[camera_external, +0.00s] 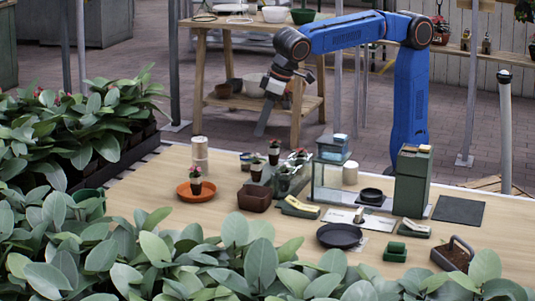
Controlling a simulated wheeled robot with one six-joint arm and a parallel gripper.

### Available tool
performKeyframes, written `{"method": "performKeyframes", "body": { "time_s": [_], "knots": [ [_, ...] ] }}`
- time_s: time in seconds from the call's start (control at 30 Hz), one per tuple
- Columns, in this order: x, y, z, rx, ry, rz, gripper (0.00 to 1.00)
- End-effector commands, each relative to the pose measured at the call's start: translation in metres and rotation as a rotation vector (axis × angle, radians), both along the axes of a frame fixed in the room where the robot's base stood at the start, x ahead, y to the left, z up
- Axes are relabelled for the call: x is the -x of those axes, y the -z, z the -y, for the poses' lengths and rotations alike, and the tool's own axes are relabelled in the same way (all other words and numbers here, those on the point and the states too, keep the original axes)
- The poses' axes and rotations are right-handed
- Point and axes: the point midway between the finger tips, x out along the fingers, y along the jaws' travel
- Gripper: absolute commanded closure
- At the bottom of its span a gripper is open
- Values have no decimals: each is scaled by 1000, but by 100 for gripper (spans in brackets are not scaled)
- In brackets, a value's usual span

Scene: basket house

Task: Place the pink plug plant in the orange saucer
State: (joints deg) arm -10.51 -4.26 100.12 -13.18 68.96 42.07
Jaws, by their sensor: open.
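The orange saucer (183,194) lies on the left part of the wooden table. A small dark pot with a plug plant (195,180) stands upright in it, with a reddish-pink bloom on top; its exact colour is hard to tell at this size. My gripper (263,129) hangs in the air, pointing down, above and to the right of the saucer. It is open and holds nothing that I can see. More small potted plants (274,153) stand at the table's middle, right of the saucer; some show pinkish blooms.
A glass case (332,178), a dark green box (411,182) and a black dish (339,235) stand further right. Large leafy plants (180,255) cover the near edge.

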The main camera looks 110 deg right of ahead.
Motion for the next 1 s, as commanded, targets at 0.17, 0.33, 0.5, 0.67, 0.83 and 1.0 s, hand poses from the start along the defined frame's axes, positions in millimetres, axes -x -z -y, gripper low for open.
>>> {"method": "performKeyframes", "body": {
  "time_s": [0.17, 0.33, 0.5, 0.67, 0.83, 1.0],
  "knots": [
    [69, 12, 20, -5, -92, 2, 59],
    [131, 31, 33, -7, -181, 8, 59],
    [191, 59, 42, -7, -269, 18, 59],
    [246, 92, 47, -2, -348, 31, 59],
    [296, 130, 49, 7, -425, 48, 59],
    [328, 159, 49, 14, -478, 61, 59]
  ]
}}
